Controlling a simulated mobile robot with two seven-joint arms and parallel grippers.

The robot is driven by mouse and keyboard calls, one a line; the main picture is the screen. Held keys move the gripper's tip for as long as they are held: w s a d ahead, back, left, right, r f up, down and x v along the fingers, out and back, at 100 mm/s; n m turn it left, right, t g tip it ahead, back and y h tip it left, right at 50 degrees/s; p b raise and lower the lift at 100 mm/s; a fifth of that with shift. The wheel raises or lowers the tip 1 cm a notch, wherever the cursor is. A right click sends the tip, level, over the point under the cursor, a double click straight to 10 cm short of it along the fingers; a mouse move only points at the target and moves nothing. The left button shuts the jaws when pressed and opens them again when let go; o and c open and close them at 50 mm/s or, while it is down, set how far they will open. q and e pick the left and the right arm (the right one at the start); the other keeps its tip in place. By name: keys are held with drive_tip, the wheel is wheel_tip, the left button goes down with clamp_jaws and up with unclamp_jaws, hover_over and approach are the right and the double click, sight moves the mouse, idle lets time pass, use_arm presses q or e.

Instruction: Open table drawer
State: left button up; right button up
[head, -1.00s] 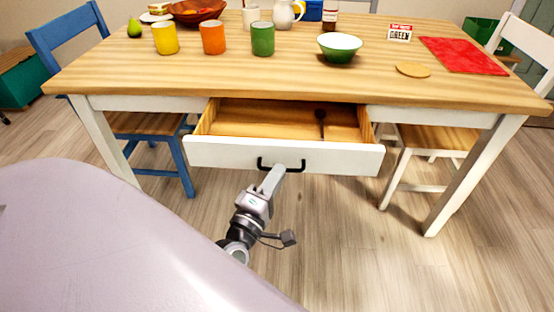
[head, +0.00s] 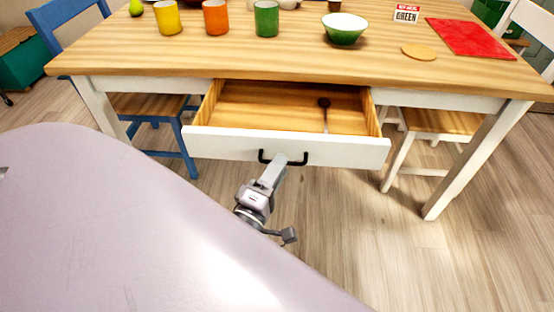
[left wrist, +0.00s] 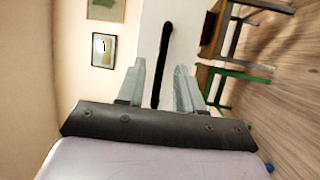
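The wooden table's drawer (head: 230,145) is pulled well out, with its white front facing me and its inside showing. A dark spoon-like utensil (head: 324,104) lies in it. The black handle (head: 298,161) is on the drawer front. My left gripper (head: 286,163) is at this handle. In the left wrist view its two fingers (left wrist: 160,65) stand apart, with the black handle bar (left wrist: 163,50) between them and gaps visible on both sides. My right gripper is not in view.
On the table (head: 150,62) stand yellow (head: 167,18), orange (head: 215,18) and green (head: 266,19) cups, a green bowl (head: 345,29) and a red mat (head: 470,38). A blue chair (head: 150,105) is at left, a white chair (head: 440,125) at right.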

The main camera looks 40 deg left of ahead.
use_arm(q)
drive_tip(key=shift+s, duration=0.1)
drive_tip(key=v, duration=0.7)
idle(0.6)
